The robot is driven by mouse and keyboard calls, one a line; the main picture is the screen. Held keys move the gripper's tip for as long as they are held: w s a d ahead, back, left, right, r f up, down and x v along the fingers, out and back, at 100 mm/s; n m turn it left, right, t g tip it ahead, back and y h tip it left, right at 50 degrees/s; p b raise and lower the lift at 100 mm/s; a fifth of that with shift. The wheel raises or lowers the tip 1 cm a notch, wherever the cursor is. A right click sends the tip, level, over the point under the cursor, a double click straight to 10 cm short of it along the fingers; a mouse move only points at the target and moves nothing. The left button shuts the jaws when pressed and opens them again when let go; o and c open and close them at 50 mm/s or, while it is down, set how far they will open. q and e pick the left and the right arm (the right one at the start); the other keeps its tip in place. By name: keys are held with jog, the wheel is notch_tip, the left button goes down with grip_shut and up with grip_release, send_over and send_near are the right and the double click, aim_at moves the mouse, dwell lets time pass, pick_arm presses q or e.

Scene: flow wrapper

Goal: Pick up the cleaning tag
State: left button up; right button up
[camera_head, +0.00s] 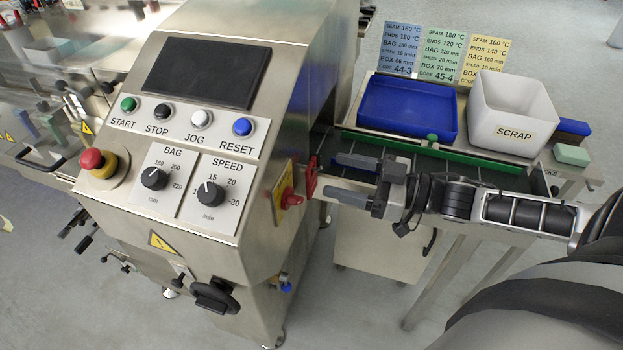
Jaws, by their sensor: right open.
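A red piece (311,178), possibly the cleaning tag, stands at the right side of the machine beside a red rotary switch (291,198). It is too small to read any writing on it. My right gripper (345,178) reaches in from the right with its two dark fingers apart and pointing left. It is empty. In the picture, its fingertips are a little to the right of the red piece; whether they touch it, I cannot tell. My left gripper is not in view.
The machine's control panel (205,140) fills the left middle. Behind my right arm, a bench carries a blue tray (408,132), a white scrap bin (512,135), a green block (571,155) and coloured setting cards (440,55). Grey floor is clear at front.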

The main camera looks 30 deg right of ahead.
aim_at(311, 179)
jog(key=shift+x, duration=2.35)
jog(key=shift+a, duration=0.1)
jog(key=c, duration=1)
